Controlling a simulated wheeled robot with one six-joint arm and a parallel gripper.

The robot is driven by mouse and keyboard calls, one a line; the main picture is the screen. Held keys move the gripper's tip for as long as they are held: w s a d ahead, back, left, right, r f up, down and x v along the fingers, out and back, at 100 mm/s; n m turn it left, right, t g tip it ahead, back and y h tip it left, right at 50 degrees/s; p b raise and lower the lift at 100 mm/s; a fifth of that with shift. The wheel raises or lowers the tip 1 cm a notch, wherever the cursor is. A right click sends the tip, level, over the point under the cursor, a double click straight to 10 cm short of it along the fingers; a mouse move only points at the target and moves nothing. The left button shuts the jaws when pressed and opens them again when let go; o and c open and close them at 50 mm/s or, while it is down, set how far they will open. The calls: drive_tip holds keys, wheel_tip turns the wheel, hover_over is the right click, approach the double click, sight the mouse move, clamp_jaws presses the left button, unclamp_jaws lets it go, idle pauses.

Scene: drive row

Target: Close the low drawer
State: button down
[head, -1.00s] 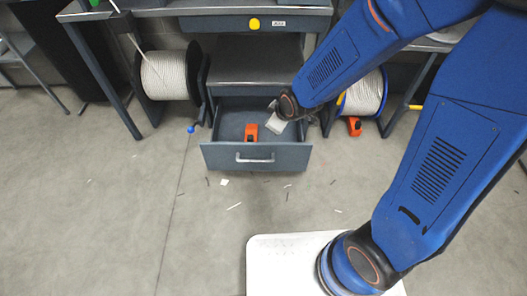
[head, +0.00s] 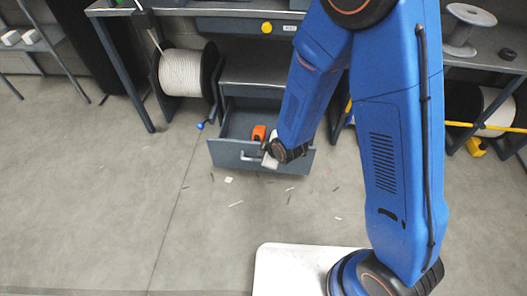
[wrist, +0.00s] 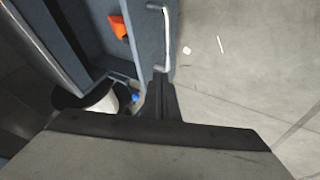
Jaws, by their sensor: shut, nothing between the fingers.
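The low drawer (head: 226,155) of the grey cabinet is pulled open, its front panel standing out toward me. It also shows in the wrist view (wrist: 148,48), with its pale bar handle (wrist: 165,22) on the outer face. An orange object (head: 259,133) lies inside the drawer and shows in the wrist view (wrist: 119,27). My gripper (head: 268,160) is at the right half of the drawer front, hiding part of the handle. In the wrist view its fingers (wrist: 162,82) are together and empty, close to the front panel's top edge; I cannot tell whether they touch it.
A higher drawer with a yellow knob (head: 266,28) appears shut. A cable spool (head: 181,72) and a blue ball (head: 200,125) are left of the drawer. Small scraps litter the floor in front, which is otherwise clear. Another spool (head: 497,110) stands at the right.

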approach(254, 148)
wheel_tip(254, 148, down, 3)
drive_tip(key=s+a, duration=0.2)
drive_tip(key=shift+w+d, duration=0.25)
drive_tip(key=shift+w, duration=1.8)
